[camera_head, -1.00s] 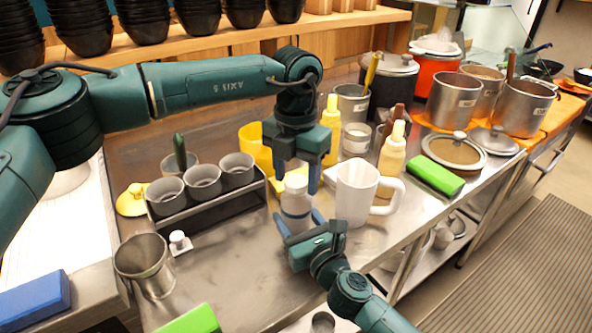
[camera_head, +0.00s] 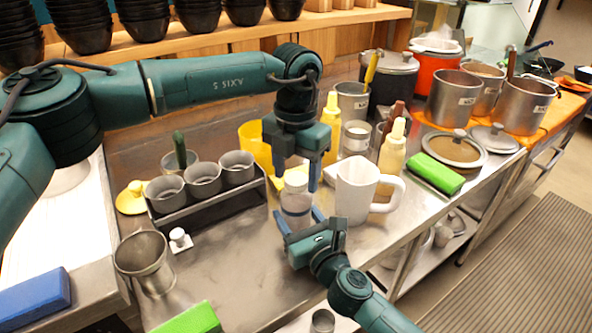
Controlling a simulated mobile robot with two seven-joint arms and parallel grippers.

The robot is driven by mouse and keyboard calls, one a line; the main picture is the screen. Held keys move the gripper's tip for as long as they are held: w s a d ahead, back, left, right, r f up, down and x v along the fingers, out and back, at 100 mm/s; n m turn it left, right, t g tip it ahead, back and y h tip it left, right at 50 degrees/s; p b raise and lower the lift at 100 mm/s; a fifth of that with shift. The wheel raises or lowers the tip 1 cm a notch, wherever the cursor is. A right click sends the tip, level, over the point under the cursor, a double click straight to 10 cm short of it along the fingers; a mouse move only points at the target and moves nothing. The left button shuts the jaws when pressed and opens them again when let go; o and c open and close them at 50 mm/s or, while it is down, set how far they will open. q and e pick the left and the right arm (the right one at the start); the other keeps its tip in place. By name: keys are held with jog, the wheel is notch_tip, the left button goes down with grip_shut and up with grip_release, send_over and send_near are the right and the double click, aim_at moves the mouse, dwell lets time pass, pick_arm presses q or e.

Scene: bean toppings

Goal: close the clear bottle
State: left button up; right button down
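The clear bottle (camera_head: 296,209) stands upright near the middle of the steel counter, with a pale cap or top (camera_head: 296,182) on its upper end. My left gripper (camera_head: 297,182) points straight down from above, its fingers on either side of this pale top. Whether they touch it is not clear. My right gripper (camera_head: 299,220) comes from the front, its fingers on both sides of the bottle's lower body, seemingly holding it. The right gripper's palm and the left fingers hide parts of the bottle.
A white pitcher (camera_head: 355,192) stands close to the right of the bottle. A black rack (camera_head: 210,207) with grey cups is on the left. A metal cup (camera_head: 145,262) and green block (camera_head: 190,320) stand front left. Yellow squeeze bottles (camera_head: 393,150) stand behind.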

pick_arm(q)
jog(key=shift+o, duration=0.4)
jog(key=shift+r, duration=0.1)
notch_tip(320, 180, up, 12)
dwell(0.3)
pick_arm(e)
jog(key=shift+c, duration=2.2)
grip_release()
jog(key=v, duration=1.3)
jog(key=shift+b, duration=0.3)
pick_arm(q)
jog(key=shift+f, duration=0.4)
